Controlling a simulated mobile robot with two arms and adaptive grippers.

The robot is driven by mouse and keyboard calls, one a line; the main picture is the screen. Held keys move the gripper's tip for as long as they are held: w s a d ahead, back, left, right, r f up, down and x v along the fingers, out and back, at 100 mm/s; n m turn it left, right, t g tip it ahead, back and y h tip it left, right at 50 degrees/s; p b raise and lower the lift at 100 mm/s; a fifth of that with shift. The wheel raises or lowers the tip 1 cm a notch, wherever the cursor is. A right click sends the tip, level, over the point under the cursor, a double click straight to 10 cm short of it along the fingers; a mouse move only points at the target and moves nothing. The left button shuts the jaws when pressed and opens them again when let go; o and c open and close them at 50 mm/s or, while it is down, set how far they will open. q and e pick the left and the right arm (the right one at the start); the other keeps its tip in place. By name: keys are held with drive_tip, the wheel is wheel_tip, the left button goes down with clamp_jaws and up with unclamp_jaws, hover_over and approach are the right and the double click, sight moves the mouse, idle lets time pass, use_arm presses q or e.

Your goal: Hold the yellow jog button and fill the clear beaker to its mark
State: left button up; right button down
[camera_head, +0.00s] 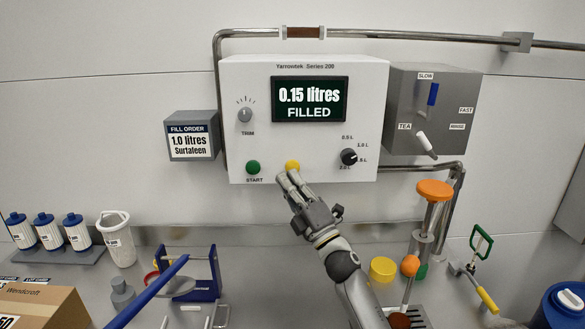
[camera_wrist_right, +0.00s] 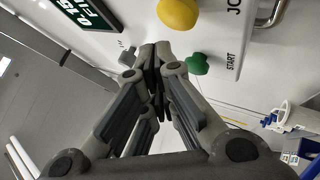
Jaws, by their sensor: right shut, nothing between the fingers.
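The yellow jog button (camera_head: 292,166) is on the front of the white Yarrowtek panel (camera_head: 310,215), right of the green START button (camera_head: 253,167). My right gripper (camera_head: 287,181) is shut and empty, its fingertips at the lower edge of the yellow button. In the right wrist view the shut fingertips (camera_wrist_right: 155,50) lie between the yellow button (camera_wrist_right: 178,12) and the green button (camera_wrist_right: 197,64); I cannot tell whether they touch the yellow one. The display (camera_head: 310,99) reads 0.15 litres FILLED. I cannot make out a clear beaker. My left gripper is not in view.
A fill order box (camera_head: 190,141) reads 1.0 litres. A grey switch box (camera_head: 432,100) is right of the panel. An orange-topped post (camera_head: 434,191) and a yellow cup (camera_head: 383,269) stand near my right arm. A blue stand (camera_head: 204,275) and white container (camera_head: 117,241) are left.

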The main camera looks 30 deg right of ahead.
drive_tip(key=shift+s+a+p, duration=0.2)
drive_tip(key=shift+s+a, duration=0.3)
drive_tip(key=shift+s, duration=0.35)
drive_tip(key=shift+s+a+p, duration=0.15)
drive_tip(key=shift+s+a, duration=0.35)
drive_tip(key=shift+s, duration=0.3)
